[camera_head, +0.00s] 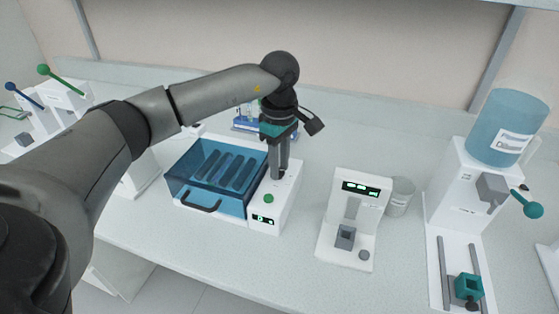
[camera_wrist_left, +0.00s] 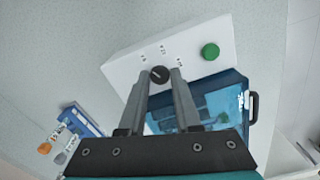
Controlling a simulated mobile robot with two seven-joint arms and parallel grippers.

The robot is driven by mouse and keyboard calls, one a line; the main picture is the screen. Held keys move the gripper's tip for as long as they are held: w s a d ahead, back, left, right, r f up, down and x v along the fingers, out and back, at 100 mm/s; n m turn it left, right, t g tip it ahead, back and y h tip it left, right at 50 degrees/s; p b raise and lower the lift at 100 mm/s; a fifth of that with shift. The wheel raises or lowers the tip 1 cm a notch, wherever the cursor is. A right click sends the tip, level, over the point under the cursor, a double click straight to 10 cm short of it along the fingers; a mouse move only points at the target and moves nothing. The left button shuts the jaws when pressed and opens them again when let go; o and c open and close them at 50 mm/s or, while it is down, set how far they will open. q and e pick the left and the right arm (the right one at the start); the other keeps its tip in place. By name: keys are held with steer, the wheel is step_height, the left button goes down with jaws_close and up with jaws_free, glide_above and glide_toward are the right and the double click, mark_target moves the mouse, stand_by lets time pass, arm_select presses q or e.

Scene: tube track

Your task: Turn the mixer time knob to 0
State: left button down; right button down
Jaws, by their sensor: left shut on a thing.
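The mixer (camera_head: 286,203) is a white box with a see-through blue lid (camera_head: 210,171) over several dark tubes. Its front has a green button (camera_head: 268,198) and a small lit display (camera_head: 263,219) too small to read for certain. My left gripper (camera_head: 279,168) points straight down at the mixer's top, right of the lid. In the left wrist view its two fingers are shut on the dark round time knob (camera_wrist_left: 159,74), one on each side. Small marks surround the knob there, too small to read. The fingers mostly hide the knob in the head view. My right gripper is not in view.
Farther right is a dispenser with a blue bottle (camera_head: 506,125). A blue rack (camera_head: 249,125) stands behind the mixer. The counter in front is clear.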

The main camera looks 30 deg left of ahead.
arm_select(q)
steer(key=n+p, duration=0.1)
steer(key=n, duration=0.5)
steer(key=shift+r+n+p, duration=0.1)
steer(key=shift+n+p, duration=0.2)
steer(key=n+p, duration=0.1)
steer(key=n, duration=0.5)
stand_by(0.4)
steer(key=c, duration=0.6)
jaws_free()
step_height(320, 180, up, 15)
steer(key=shift+r+p, duration=0.1)
steer(key=shift+p, duration=0.45)
